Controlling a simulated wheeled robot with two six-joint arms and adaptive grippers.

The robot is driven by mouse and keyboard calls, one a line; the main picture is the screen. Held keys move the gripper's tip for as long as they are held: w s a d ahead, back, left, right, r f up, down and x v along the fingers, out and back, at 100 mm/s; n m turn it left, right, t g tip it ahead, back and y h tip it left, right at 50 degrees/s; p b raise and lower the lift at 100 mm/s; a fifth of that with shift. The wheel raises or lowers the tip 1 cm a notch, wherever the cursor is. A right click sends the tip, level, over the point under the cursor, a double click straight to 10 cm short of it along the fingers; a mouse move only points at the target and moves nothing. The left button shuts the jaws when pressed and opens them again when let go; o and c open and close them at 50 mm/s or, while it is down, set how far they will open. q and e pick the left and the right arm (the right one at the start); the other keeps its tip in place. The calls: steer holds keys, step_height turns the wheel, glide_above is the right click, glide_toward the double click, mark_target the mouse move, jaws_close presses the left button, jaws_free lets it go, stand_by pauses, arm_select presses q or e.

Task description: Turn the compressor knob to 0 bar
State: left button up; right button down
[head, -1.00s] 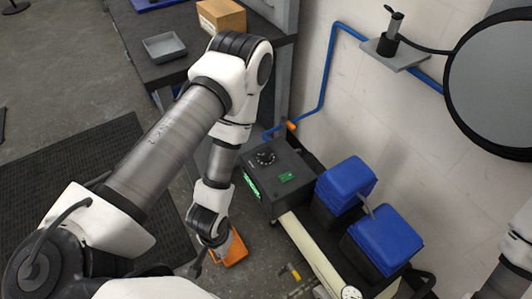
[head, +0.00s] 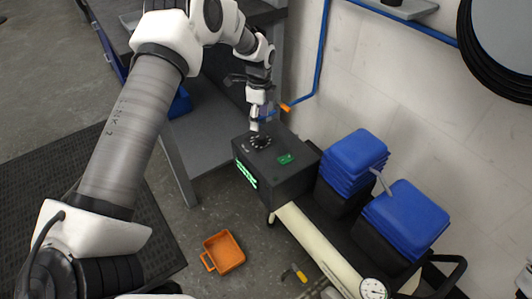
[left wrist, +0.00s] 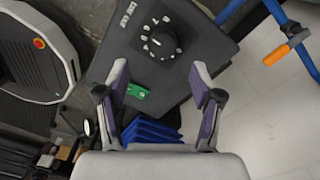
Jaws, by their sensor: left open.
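The compressor (head: 275,165) is a dark box with a green display on its front, standing by the wall in the head view. Its black round knob (left wrist: 162,42) sits on the top face inside a ring of white marks in the left wrist view; a white line shows on it, but I cannot tell the exact number. My right gripper is not in view.
Blue bins (head: 355,155) stand right of the compressor, with a cream tank (head: 310,245) and round gauge (head: 373,289) in front. A blue pipe with an orange lever (head: 285,107) runs behind. An orange tray (head: 224,251) lies on the floor.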

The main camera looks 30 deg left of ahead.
mark_target(260, 135)
arm_select(q)
steer(key=shift+w+a+f, duration=0.1)
steer(key=shift+w+f, duration=0.1)
step_height(260, 135, down, 7)
steer(key=shift+f+b, duration=0.15)
steer(key=shift+b, duration=0.4)
steer(key=c, duration=1.1)
